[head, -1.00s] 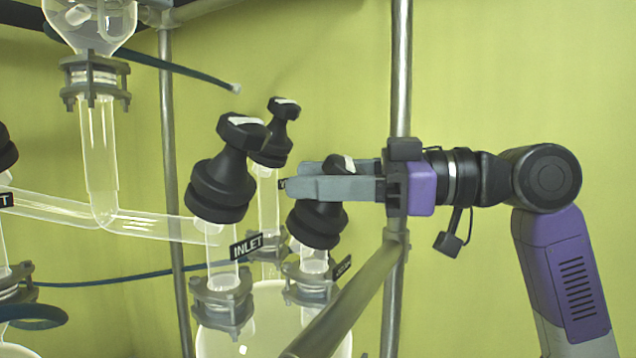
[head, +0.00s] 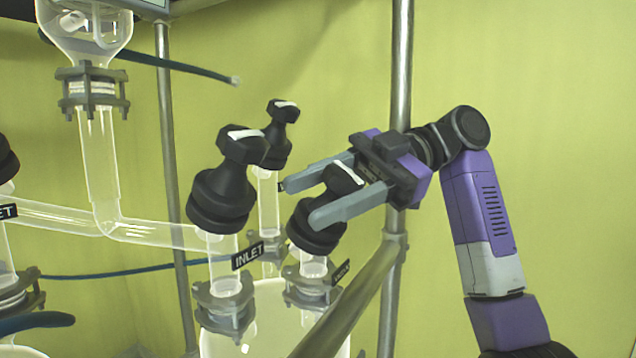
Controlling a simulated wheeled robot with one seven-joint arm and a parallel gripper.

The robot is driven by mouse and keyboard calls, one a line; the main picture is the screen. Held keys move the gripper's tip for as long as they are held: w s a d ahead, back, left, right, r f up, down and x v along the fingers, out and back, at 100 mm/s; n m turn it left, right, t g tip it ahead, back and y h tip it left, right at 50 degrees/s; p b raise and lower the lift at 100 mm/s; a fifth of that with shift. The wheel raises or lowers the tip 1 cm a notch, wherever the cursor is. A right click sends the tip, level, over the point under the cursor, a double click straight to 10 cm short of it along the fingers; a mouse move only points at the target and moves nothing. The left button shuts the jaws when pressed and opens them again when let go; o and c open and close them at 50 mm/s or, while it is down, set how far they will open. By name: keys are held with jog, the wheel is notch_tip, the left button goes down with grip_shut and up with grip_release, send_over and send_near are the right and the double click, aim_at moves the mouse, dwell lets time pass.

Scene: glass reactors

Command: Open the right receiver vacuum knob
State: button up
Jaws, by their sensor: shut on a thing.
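The black vacuum knob (head: 343,180) tops the black valve (head: 315,228) on the right of the receiver vessel (head: 268,325). A white stripe on the knob runs diagonally, down to the right. My gripper (head: 303,201) comes in from the right with its two grey fingers on either side of this knob, shut on it. The fingers are turned, one farther back and one nearer the camera. The small label (head: 341,272) under the valve is too small to read surely.
A taller black valve (head: 222,195) labelled INLET (head: 248,256) stands close on the left, and another black valve (head: 280,135) stands behind. A metal rail (head: 350,300) crosses in front, and a vertical post (head: 402,70) stands behind my gripper. The right side is open.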

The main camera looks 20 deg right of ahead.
jog(key=shift+f+n+g, duration=0.15)
jog(key=shift+n+g, duration=0.15)
dwell(0.4)
jog(key=o, duration=1.4)
jog(key=shift+r, duration=0.2)
notch_tip(320, 180, up, 20)
jog(key=shift+f+p, duration=0.15)
jog(key=shift+p, duration=0.2)
